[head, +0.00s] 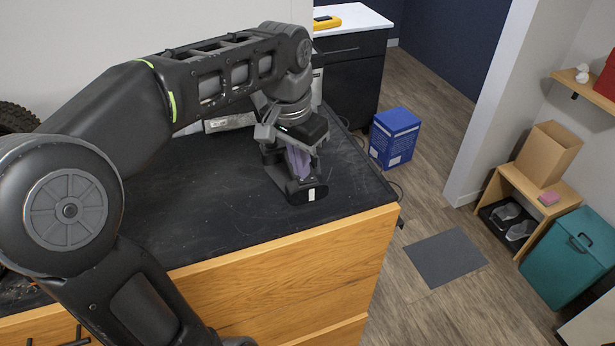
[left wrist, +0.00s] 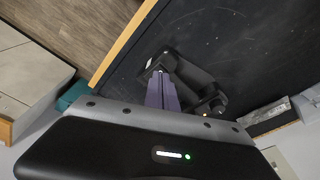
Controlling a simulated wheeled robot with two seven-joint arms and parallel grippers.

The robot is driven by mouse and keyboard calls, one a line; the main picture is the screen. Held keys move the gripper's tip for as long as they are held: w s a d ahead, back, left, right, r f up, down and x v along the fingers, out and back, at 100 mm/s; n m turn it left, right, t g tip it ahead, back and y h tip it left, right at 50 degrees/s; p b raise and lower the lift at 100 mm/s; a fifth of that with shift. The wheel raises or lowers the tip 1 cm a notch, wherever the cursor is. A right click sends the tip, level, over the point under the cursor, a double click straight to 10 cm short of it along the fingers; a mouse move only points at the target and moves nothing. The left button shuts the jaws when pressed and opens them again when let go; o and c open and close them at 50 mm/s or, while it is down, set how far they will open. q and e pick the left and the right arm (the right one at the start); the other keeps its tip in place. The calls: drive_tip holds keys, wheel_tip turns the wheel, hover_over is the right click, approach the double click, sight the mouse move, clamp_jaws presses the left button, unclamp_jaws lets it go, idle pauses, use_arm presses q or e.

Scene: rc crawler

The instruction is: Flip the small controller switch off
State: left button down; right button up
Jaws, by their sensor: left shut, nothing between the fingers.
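A small black controller (head: 310,191) with a white mark stands on the black worktop, near its front right edge. It also shows in the left wrist view (left wrist: 187,72), where a small orange light is on its near part. My left gripper (head: 300,172) points down over the controller, with its purple fingers shut and empty. In the left wrist view the fingertips (left wrist: 160,73) are at or just above the controller; I cannot tell whether they touch it. The switch and its position cannot be made out, as the fingers cover part of the controller. My right gripper is not in view.
The black worktop (head: 225,205) on a wooden cabinet (head: 290,280) is clear in front of my arm. Its right edge is close to the controller. A blue box (head: 394,138) stands on the floor beyond. A black tyre (head: 15,118) shows at far left.

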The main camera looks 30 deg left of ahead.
use_arm(q)
drive_tip(key=shift+f+b, duration=0.5)
drive_tip(key=shift+f, duration=0.2)
wheel_tip(320, 180, up, 3)
drive_tip(key=shift+f+p, duration=0.2)
drive_tip(key=shift+p, duration=0.85)
drive_tip(key=shift+r+p, duration=0.85)
drive_tip(key=shift+r, duration=1.45)
